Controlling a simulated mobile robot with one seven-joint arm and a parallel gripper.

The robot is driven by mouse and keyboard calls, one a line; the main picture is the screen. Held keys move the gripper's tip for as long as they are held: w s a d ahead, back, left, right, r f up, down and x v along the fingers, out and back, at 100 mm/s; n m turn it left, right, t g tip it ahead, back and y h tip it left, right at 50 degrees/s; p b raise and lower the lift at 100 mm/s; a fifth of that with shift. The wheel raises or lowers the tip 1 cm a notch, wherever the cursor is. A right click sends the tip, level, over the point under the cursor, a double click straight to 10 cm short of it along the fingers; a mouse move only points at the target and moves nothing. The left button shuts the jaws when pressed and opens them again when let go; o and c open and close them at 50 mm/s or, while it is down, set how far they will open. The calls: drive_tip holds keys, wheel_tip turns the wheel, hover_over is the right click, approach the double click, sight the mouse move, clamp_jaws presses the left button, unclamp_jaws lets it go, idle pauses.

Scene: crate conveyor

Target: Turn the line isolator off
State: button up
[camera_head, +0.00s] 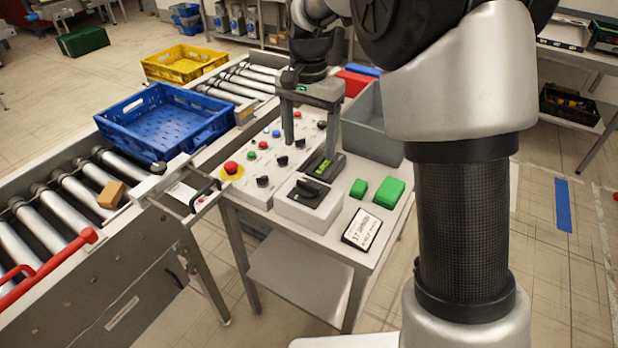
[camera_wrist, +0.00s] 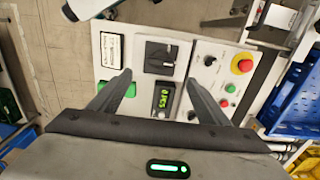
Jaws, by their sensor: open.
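The line isolator (camera_head: 311,191) looks to be the large black rotary switch on a pale box at the near end of the control table. In the wrist view the switch (camera_wrist: 160,58) has a dark square plate and a bar handle lying roughly crosswise; its marking is too small to read. My gripper (camera_head: 309,142) is open and empty above the control panel, on the far side of the isolator. In the wrist view my open fingers (camera_wrist: 160,77) point toward the switch, one to each side of it in the picture, apart from it.
A counter with a green display (camera_wrist: 163,101) sits beside the isolator. The panel (camera_head: 262,158) carries a red emergency button (camera_head: 231,167), knobs and coloured buttons. Green blocks (camera_head: 388,192), a label card (camera_head: 362,229) and a grey bin (camera_head: 370,140) share the table. A blue crate (camera_head: 214,124) rests on the conveyor.

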sight(309, 183)
wheel_tip(309, 183, down, 12)
drive_tip(key=shift+r, duration=0.15)
drive_tip(key=shift+c, duration=0.4)
drive_tip(key=c, duration=1)
